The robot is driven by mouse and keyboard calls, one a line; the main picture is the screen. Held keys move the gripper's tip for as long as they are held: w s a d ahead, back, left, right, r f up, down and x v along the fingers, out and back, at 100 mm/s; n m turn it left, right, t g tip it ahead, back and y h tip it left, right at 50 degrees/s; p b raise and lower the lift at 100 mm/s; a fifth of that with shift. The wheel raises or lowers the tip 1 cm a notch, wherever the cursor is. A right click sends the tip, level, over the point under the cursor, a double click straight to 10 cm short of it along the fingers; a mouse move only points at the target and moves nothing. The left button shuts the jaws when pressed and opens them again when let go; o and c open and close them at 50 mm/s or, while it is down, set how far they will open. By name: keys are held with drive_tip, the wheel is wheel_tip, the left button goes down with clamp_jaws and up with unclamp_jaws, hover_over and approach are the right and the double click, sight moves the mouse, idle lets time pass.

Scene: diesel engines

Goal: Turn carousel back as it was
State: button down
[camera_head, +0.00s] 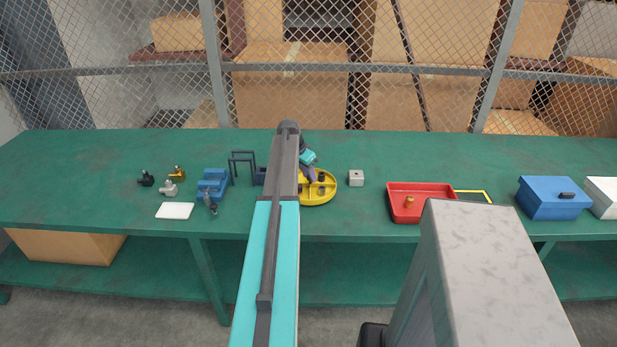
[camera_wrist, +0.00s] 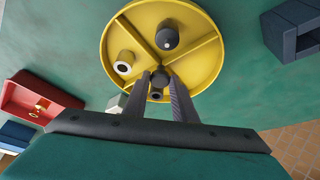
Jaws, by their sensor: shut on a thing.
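The carousel (camera_head: 318,199) is a round yellow tray on the green bench, partly hidden behind my arm in the head view. The wrist view shows its yellow rim (camera_wrist: 108,45) and dividers from above. My gripper (camera_wrist: 161,82) is over the carousel, its two dark fingers closed around a dark knob (camera_wrist: 160,75) near where the dividers meet. A dark round part (camera_wrist: 167,38) and a cream ring-shaped part (camera_wrist: 124,62) sit in separate compartments. Another small part (camera_wrist: 156,95) shows between the fingers, partly hidden.
A small grey block (camera_head: 356,178) stands just right of the carousel. Further right are a red tray (camera_head: 391,207) and a blue box (camera_head: 550,205). A blue fixture (camera_head: 212,186), a dark frame (camera_head: 242,160) and a white plate (camera_head: 175,211) are to the left. A mesh fence stands behind.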

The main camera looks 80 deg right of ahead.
drive_tip(key=c, duration=1.5)
unclamp_jaws()
drive_tip(key=shift+s, duration=0.35)
drive_tip(key=shift+o, duration=0.2)
drive_tip(key=shift+w, duration=0.15)
drive_tip(key=shift+w, duration=0.1)
drive_tip(key=shift+v, duration=0.85)
drive_tip(key=b+v, duration=0.2)
drive_tip(key=v, duration=1)
